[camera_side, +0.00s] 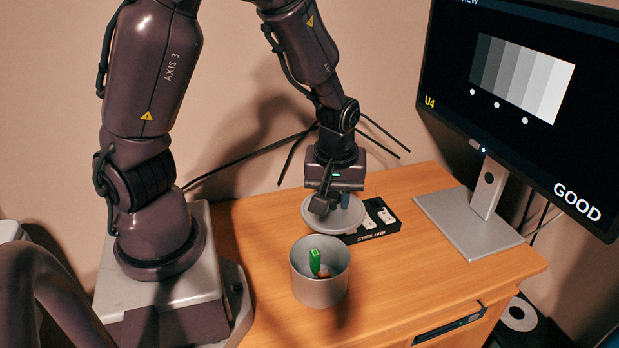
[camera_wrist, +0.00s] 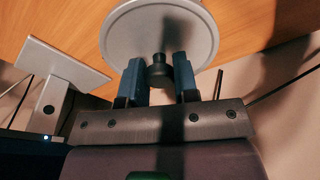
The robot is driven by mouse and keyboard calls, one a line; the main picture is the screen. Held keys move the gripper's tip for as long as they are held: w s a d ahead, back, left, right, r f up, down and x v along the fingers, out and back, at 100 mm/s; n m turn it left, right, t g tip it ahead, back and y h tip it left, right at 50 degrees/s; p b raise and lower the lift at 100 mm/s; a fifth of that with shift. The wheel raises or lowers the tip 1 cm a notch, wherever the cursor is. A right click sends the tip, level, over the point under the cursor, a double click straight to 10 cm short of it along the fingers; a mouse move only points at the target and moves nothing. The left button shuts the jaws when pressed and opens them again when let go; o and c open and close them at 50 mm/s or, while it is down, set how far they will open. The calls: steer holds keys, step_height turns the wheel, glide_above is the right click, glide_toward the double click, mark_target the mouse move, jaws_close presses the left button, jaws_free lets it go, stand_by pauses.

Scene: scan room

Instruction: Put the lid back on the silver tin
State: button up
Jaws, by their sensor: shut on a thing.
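The silver tin (camera_side: 320,290) stands open on the wooden table in the side view. A green stick and a small orange-red piece show inside it. The round grey lid (camera_side: 350,215) is held just behind the tin, apart from it. My gripper (camera_side: 336,197) is above the lid. In the wrist view, my gripper (camera_wrist: 159,75) has its two blue fingers on either side of the dark knob at the centre of the lid (camera_wrist: 122,38). The lid's rim is clear of the fingers. The tin does not show in the wrist view.
A monitor (camera_side: 510,95) on a grey stand base (camera_side: 465,222) is at the right. The table (camera_side: 420,285) is bare right of the tin.

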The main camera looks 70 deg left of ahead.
mark_target(319, 228)
steer(key=shift+n, duration=0.9)
steer(key=d, duration=0.1)
steer(key=s+d+r, duration=0.1)
steer(key=d, duration=0.1)
steer(key=s+d, duration=0.1)
steer(key=d, duration=0.1)
steer(key=shift+s+d+r, duration=0.1)
steer(key=shift+d+r, duration=0.05)
steer(key=shift+d, duration=0.05)
steer(key=shift+s+d+n+g, duration=0.1)
steer(key=shift+s+n+g, duration=0.2)
steer(key=shift+n, duration=0.2)
steer(key=shift+s+r+n, duration=0.1)
steer(key=shift+s+n, duration=0.15)
steer(key=shift+n, duration=0.35)
steer(key=shift+s+a+n, duration=0.25)
steer(key=shift+a+n, duration=0.25)
steer(key=shift+n, duration=0.3)
steer(key=shift+s+n+g, duration=0.1)
steer(key=shift+n+g, duration=0.2)
steer(key=shift+n, duration=0.7)
steer(key=shift+f, duration=3.2)
steer(key=shift+f, duration=0.15)
